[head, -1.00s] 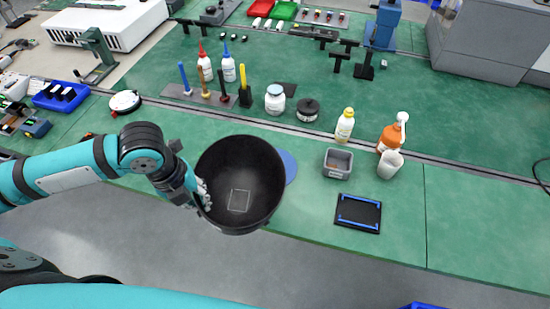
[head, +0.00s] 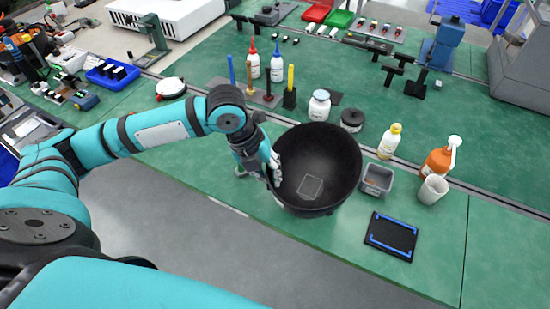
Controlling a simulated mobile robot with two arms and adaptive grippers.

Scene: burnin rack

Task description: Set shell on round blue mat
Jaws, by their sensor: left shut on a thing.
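The shell is a large black bowl-like part (head: 335,160), open side up and tilted toward the camera, with a pale square outline on its inner bottom. My left gripper (head: 275,170) is shut on its left rim; the fingertips show inside the rim. The shell is at the front part of the green bench, just left of a small grey bin. I cannot tell whether it touches the bench. The round blue mat is not visible now; the shell covers the area where it showed earlier. My right gripper is not in view.
Close to the shell are the grey bin (head: 377,180), a white cup (head: 432,189), a black tray with blue strips (head: 391,237), a white jar (head: 319,105) and a dark round container (head: 352,120). Bottles and upright tools stand behind. The bench's front edge is near.

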